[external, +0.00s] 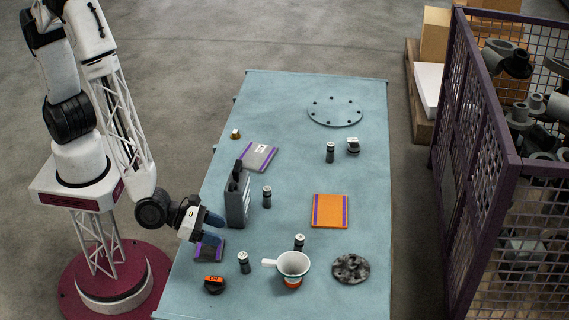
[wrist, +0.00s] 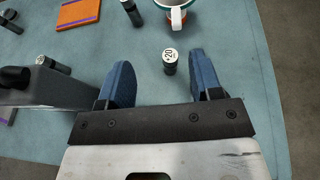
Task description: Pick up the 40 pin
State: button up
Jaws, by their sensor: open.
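Several dark upright pins with pale tops stand on the blue-green table. One pin (external: 244,262) stands just right of my gripper; in the wrist view a pin (wrist: 170,60) marked 20 shows between and beyond the fingers. Another pin (external: 299,243) stands behind the mug and shows in the wrist view (wrist: 130,12). One pin (external: 267,196) is right of the grey case, and one pin (external: 330,152) is farther back. I cannot read a 40 on any of them. My gripper (external: 212,228) is open and empty above the table's left side; its blue fingers also show in the wrist view (wrist: 163,84).
A tall grey case (external: 237,200) stands close behind my gripper. A white mug (external: 293,264) stands to the right, near a dark flange (external: 351,269). An orange book (external: 330,211) lies mid-table. A dark object with an orange label (external: 214,284) is at the front.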

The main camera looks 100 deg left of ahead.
jog(key=w+a+n+g+y, duration=0.1)
jog(key=w+a+n+y, duration=0.35)
jog(key=w, duration=0.75)
send_near(300, 240)
jog(key=s, duration=0.2)
jog(key=shift+d+f, duration=0.15)
jog(key=shift+d, duration=0.05)
jog(key=shift+w, duration=0.15)
jog(key=shift+x, duration=3.35)
jog(key=shift+x, duration=2.55)
jog(key=shift+d, duration=0.1)
